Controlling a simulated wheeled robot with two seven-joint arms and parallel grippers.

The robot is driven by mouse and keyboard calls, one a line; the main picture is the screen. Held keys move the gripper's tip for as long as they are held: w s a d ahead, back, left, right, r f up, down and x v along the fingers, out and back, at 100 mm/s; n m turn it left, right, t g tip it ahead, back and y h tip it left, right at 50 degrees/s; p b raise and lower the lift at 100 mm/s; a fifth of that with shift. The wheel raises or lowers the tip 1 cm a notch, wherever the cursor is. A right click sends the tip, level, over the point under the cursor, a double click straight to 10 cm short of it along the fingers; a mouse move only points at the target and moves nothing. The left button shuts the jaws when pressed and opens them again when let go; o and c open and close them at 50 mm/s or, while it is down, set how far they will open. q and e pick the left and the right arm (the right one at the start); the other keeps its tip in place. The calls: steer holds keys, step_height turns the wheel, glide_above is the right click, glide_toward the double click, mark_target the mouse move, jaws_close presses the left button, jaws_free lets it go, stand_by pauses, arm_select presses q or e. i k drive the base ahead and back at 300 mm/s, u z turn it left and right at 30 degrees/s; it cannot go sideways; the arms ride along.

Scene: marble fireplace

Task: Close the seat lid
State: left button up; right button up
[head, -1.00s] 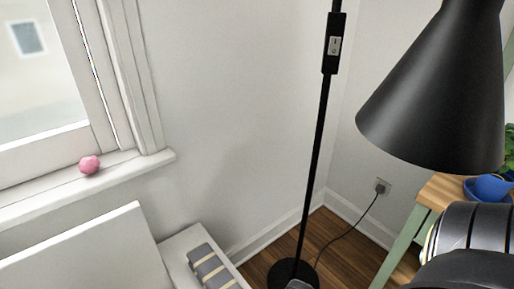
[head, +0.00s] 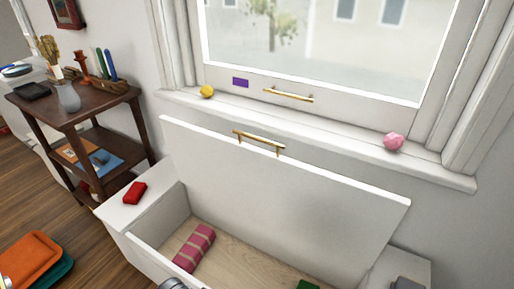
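The seat lid (head: 290,185) is a wide white panel standing raised and tilted back in front of the window sill. A brass handle (head: 258,142) sits at its top edge. Below it, the white seat box (head: 150,262) is open, with a pale wooden floor inside. A pink striped roll (head: 195,248) lies in the box, and part of a green thing (head: 308,285) shows at the bottom edge. Neither gripper can be made out. A small grey rounded part at the bottom edge may be mine.
A red object (head: 135,192) lies on the seat's left end; a grey object (head: 407,284) is on its right end. The sill (head: 300,128) holds a yellow ball (head: 207,91) and a pink ball (head: 393,142). A dark shelf (head: 75,118) stands left; orange and teal items (head: 32,262) are lower left.

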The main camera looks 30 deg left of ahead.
mark_target(354, 221)
steer(key=k, duration=1)
steer(key=u, duration=1.55)
steer(key=i, duration=1.25)
steer(key=z, duration=2.2)
